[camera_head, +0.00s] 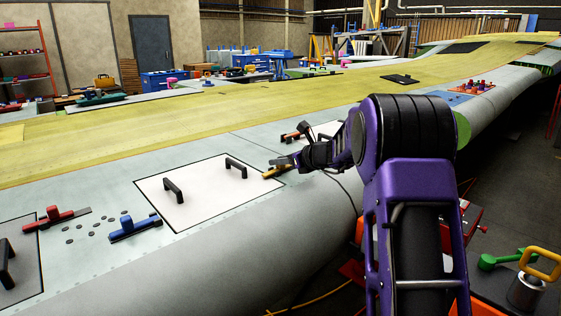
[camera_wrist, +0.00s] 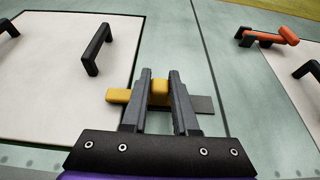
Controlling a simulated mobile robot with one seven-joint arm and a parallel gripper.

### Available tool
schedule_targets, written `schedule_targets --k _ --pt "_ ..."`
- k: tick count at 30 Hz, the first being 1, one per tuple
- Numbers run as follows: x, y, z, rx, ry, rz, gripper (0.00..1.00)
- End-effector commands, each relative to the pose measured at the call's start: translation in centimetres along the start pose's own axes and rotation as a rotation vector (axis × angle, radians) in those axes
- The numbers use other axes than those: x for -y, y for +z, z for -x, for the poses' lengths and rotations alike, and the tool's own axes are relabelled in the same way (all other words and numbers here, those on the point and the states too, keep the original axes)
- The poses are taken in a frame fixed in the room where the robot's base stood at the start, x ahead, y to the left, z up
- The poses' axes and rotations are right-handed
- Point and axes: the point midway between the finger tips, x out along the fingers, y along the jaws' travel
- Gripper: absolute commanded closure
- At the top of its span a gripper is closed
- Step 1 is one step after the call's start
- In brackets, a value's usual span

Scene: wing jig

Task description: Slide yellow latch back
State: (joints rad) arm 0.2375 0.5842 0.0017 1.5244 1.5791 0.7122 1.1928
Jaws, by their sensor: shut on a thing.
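The yellow latch (camera_wrist: 118,96) lies at the right edge of the white panel in the wrist view, its bar reaching over the panel's edge. Its raised yellow knob (camera_wrist: 159,88) sits between the two fingers of my gripper (camera_wrist: 160,80), which is shut on it. A grey plate (camera_wrist: 203,104) of the latch shows to the right of the fingers. In the head view the yellow latch (camera_head: 274,172) lies at the panel's right corner, with my gripper (camera_head: 284,162) over it; the fingers are small there and partly hide the knob.
The white panel (camera_head: 200,208) has two black handles (camera_head: 172,190). A blue latch (camera_head: 134,228) and a red latch (camera_head: 62,215) lie to the left on the wing. Several dark discs lie between the blue and red latches.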

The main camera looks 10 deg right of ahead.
Motion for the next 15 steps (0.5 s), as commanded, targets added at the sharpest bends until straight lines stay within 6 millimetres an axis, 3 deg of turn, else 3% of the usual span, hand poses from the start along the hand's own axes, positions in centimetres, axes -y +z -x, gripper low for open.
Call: schedule_targets --k 5,12,15 --pt "0.5 0.1 0.1 -0.001 -0.001 0.000 1.00" --pt "3.6 0.2 0.1 -0.001 -0.002 -0.001 1.00" --pt "4.0 0.1 0.1 -0.001 -0.002 0.000 1.00"
